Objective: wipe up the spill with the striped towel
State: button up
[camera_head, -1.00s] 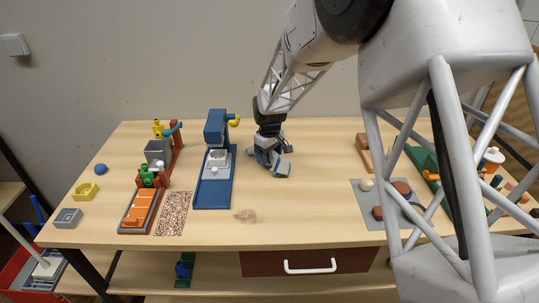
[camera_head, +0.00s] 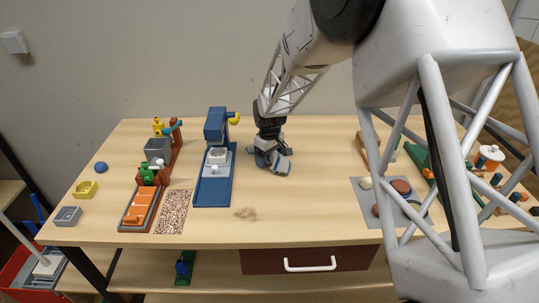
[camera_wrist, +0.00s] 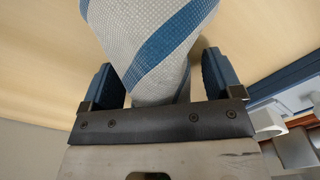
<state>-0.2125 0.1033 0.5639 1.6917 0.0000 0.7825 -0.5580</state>
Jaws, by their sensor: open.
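The striped towel (camera_wrist: 155,45), pale grey with blue diagonal stripes, stands between the two blue fingers of my gripper (camera_wrist: 157,72) in the wrist view. The fingers are open, one on each side of it, with a gap showing at the left; whether the right finger touches it I cannot tell. In the head view my gripper (camera_head: 270,160) is low over the back middle of the table, and I cannot make out the towel apart from the fingers.
A blue machine (camera_head: 215,150) on a blue base stands left of my gripper. A speckled mat (camera_head: 173,213) and an orange-topped station (camera_head: 140,208) lie further left. A grey mat (camera_head: 367,208) with round pieces is at the right. The table between gripper and spill is clear.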

jog(key=shift+f, duration=0.35)
grip_shut()
dwell(0.6)
jog(key=shift+r, duration=0.35)
